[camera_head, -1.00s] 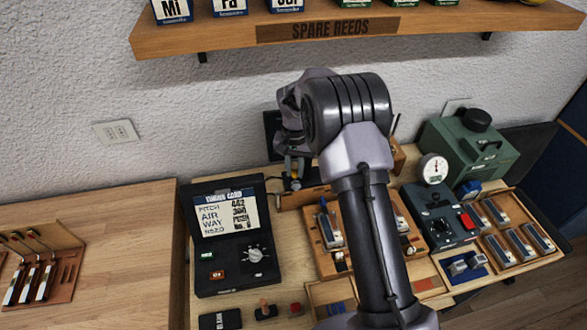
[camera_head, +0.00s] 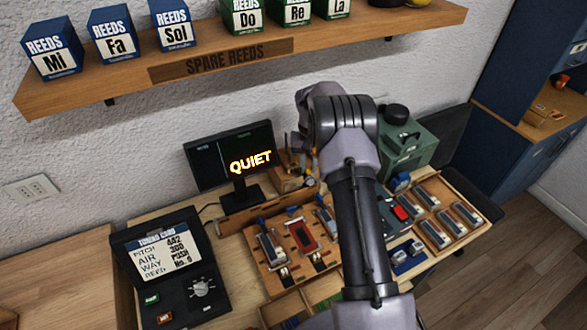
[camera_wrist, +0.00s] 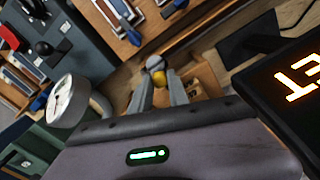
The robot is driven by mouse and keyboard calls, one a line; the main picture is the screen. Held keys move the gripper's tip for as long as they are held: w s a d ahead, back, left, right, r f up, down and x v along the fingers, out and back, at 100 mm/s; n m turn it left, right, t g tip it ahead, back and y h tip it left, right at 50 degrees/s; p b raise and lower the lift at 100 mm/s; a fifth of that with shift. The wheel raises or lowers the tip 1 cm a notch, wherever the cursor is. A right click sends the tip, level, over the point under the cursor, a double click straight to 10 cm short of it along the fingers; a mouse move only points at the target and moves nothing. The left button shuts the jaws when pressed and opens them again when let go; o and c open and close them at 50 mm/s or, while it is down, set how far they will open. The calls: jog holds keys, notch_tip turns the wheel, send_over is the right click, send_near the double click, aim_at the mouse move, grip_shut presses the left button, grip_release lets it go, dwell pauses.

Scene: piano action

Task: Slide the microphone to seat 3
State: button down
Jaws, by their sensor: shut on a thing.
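In the wrist view, my gripper (camera_wrist: 160,92) is shut on the microphone (camera_wrist: 155,64), a small piece with a grey round head and a yellow part between the fingers. In the head view, my gripper (camera_head: 312,176) is low behind the bench, right of the monitor, partly hidden by my arm; the microphone cannot be made out clearly there. A wooden rail (camera_head: 240,217) runs along the back of the reed board (camera_head: 262,282). The board bears several reed pieces, one of them red (camera_head: 301,236). I cannot read any seat numbers.
The monitor (camera_head: 231,160) reads "QUIET" and stands close to my gripper's left. A tuning box (camera_head: 166,262) is at left. A green machine (camera_head: 408,145) and a tray of reeds (camera_head: 440,212) are at right. A shelf (camera_head: 130,83) hangs above.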

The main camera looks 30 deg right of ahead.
jog(key=shift+d+r, duration=0.1)
jog(key=shift+d, duration=0.5)
jog(key=c, duration=1.6)
grip_release()
jog(key=o, duration=0.3)
jog(key=shift+d, duration=0.2)
jog(key=shift+o, duration=0.2)
jog(key=shift+a, duration=0.1)
jog(key=shift+r, duration=0.2)
notch_tip(320, 180, up, 7)
jog(key=p, duration=0.1)
